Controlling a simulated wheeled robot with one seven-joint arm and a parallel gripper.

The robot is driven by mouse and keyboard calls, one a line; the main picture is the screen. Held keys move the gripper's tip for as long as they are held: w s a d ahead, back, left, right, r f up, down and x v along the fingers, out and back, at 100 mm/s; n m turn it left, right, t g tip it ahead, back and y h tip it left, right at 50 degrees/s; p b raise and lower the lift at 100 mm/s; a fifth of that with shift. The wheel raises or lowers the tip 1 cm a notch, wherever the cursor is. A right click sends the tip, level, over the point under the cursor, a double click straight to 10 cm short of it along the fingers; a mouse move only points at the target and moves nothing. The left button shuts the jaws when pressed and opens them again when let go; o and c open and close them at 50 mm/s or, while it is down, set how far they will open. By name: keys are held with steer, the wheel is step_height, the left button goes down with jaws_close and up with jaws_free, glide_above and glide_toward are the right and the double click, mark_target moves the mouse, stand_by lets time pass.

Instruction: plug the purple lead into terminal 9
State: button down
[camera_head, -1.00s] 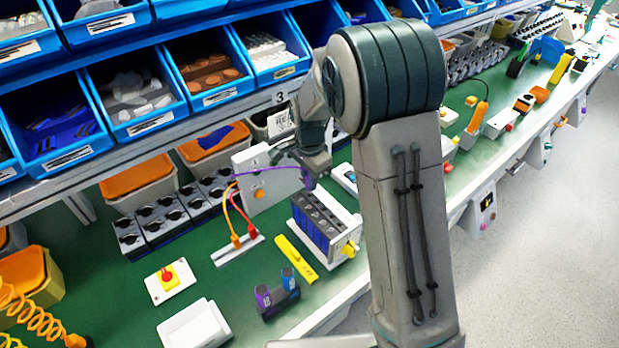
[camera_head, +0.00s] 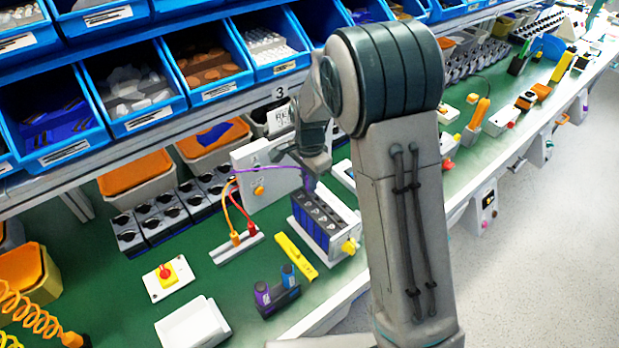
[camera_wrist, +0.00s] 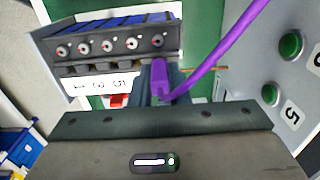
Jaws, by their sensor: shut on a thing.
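My gripper (camera_head: 310,178) is shut on the purple plug of the purple lead (camera_head: 268,168). In the wrist view the plug (camera_wrist: 160,78) sits between the fingers and the purple cable (camera_wrist: 228,52) runs off to the upper right. The terminal block (camera_head: 317,222) has a row of round sockets on a dark strip; in the wrist view this block (camera_wrist: 112,44) lies just beyond and left of the plug. I cannot make out a 9, or whether the plug touches the block.
A grey box (camera_head: 262,188) with an orange knob stands behind, left of the block. Orange and red leads stand in a small holder (camera_head: 238,247). A yellow strip (camera_head: 296,257) lies in front of the block. Green buttons (camera_wrist: 291,44) sit on a panel at right in the wrist view.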

steer(key=shift+f, duration=0.5)
steer(key=c, duration=1.3)
jaws_free()
steer(key=shift+r, duration=0.1)
